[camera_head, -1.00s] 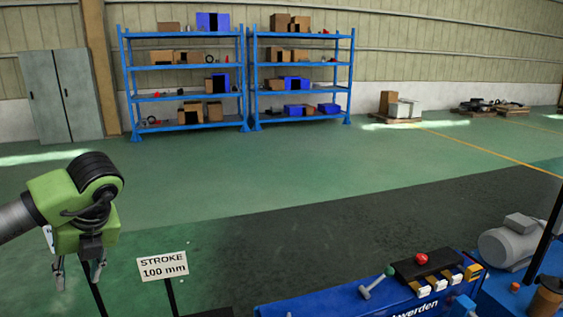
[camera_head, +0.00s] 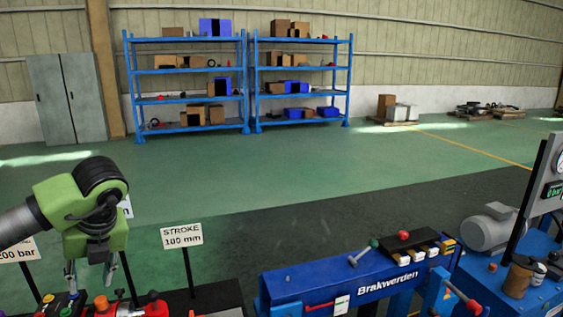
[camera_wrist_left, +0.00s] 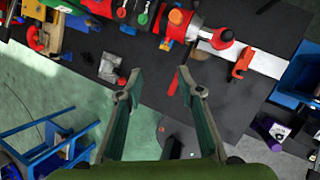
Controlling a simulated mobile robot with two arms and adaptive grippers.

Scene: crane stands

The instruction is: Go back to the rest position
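My left gripper (camera_head: 90,276) hangs at the lower left of the head view, fingers pointing down, on a green wrist. It is over the left end of the bench, near red and yellow fittings. In the left wrist view the two fingers (camera_wrist_left: 157,84) are spread wide apart with nothing between them, above the dark bench top. My right gripper is in neither view.
A sign reading "STROKE 100 mm" (camera_head: 182,235) stands right of my left gripper. A blue Brakwerden machine (camera_head: 330,285) and a grey motor (camera_head: 490,230) are at the lower right. Blue shelves (camera_head: 188,98) stand far back. The green floor between is clear.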

